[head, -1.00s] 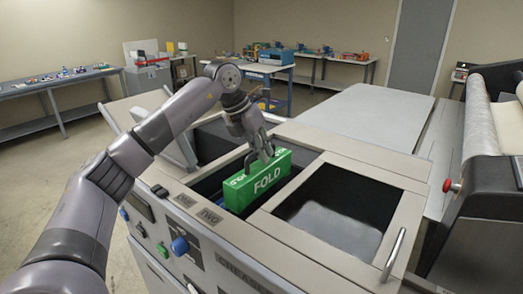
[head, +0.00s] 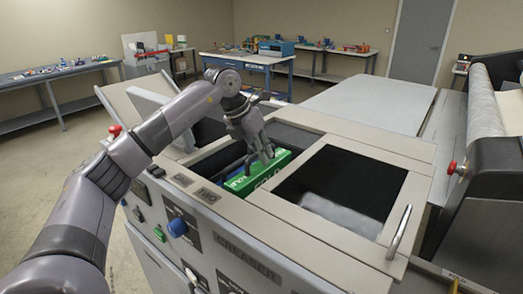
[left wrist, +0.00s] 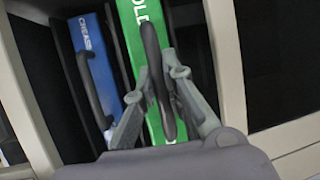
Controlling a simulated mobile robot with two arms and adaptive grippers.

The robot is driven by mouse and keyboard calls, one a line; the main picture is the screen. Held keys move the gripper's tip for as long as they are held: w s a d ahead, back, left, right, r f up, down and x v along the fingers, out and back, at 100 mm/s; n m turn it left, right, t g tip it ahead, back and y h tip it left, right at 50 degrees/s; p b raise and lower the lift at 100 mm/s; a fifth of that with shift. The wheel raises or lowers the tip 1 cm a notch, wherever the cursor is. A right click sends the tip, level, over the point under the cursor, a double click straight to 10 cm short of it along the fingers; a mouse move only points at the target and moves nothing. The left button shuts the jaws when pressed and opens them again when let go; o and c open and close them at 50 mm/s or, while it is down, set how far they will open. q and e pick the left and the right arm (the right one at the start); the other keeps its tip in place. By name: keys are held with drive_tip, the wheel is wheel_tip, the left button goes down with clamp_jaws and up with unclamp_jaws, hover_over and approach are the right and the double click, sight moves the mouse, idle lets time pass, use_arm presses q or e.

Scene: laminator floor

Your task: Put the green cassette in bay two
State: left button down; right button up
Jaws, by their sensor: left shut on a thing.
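The green cassette (head: 240,184), marked FOLD, sits low in the long opening of the grey machine, its top part showing above the front rim. My left gripper (head: 262,157) is over it. In the left wrist view the fingers (left wrist: 159,85) are shut on the black handle of the green cassette (left wrist: 130,32). A blue cassette (left wrist: 88,50) with its own black handle stands beside it, to the left, with a dark gap between. The plate for bay two (head: 207,196) is on the front rim near the green cassette. The cassette's lower part is hidden. My right gripper is not in view.
A dark window panel (head: 340,185) with a metal handle (head: 399,232) lies right of the opening. An open lid (head: 140,105) stands at the left. A roller machine with a red button (head: 452,167) is at the right. Benches line the back.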

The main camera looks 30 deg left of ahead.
sight(257, 167)
use_arm(q)
drive_tip(key=shift+f+b, duration=1.6)
drive_tip(key=shift+f, duration=1.25)
drive_tip(key=shift+s+f+b, duration=0.1)
drive_tip(key=shift+f+b, duration=0.25)
drive_tip(key=shift+f, duration=0.4)
drive_tip(key=c, duration=1.6)
unclamp_jaws()
drive_tip(key=shift+a+r, duration=0.1)
drive_tip(key=shift+r, duration=0.3)
drive_tip(key=v, duration=1.1)
drive_tip(key=shift+s, duration=0.1)
